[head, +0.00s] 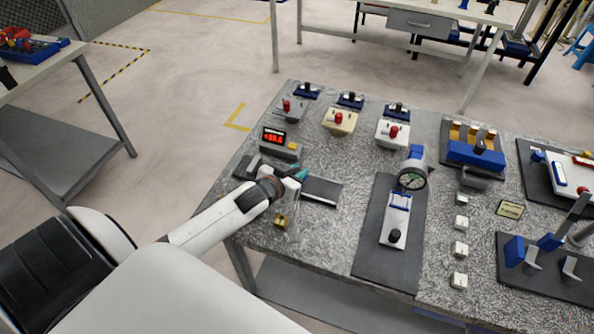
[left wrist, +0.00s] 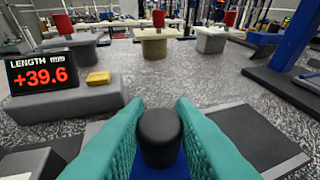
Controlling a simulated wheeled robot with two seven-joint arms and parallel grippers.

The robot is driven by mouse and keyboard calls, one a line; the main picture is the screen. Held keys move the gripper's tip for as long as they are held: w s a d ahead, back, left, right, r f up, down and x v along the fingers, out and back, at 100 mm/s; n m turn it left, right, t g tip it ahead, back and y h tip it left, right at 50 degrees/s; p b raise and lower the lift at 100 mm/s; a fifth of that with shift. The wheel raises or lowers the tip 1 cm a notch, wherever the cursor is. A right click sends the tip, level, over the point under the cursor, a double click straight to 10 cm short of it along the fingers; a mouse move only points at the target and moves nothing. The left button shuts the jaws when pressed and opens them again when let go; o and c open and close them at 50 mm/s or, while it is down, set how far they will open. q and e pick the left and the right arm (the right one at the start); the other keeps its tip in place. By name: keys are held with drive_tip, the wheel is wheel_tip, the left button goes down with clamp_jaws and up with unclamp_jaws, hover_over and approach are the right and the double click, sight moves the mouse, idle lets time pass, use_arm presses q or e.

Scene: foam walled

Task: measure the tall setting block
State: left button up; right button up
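My left gripper (head: 298,175) is at the length gauge on the stone-topped table. In the left wrist view its teal fingers (left wrist: 160,125) stand on both sides of a black knob (left wrist: 160,138) above a blue part and appear to press on it. The gauge's display (head: 274,137) also shows in the left wrist view (left wrist: 43,74), reading +39.6 mm. A small brass-coloured block (head: 281,221) sits in front of the gauge, below my wrist. I cannot tell which thing is the tall setting block. My right gripper is not in view.
A dial gauge (head: 412,179) stands on a dark mat (head: 370,245) to the right. Several white blocks (head: 460,249) line up beyond it. Red-knobbed pieces (head: 338,121) stand behind. A blue holder (head: 474,154) with brass-coloured pieces is at the back right.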

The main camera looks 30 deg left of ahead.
use_arm(q)
drive_tip(key=shift+c, duration=0.7)
drive_tip(key=shift+s+a+p, duration=0.25)
drive_tip(key=shift+a, duration=0.8)
drive_tip(key=shift+s+a+p, duration=0.2)
drive_tip(key=shift+a+p, duration=0.05)
drive_tip(key=shift+a, duration=0.75)
drive_tip(key=o, duration=0.8)
drive_tip(key=shift+s+r, duration=0.2)
drive_tip(key=shift+s, duration=0.4)
drive_tip(key=v, duration=1)
drive_tip(key=shift+s+r+b, duration=0.25)
drive_tip(key=shift+s+b, duration=0.1)
drive_tip(key=shift+b, duration=0.05)
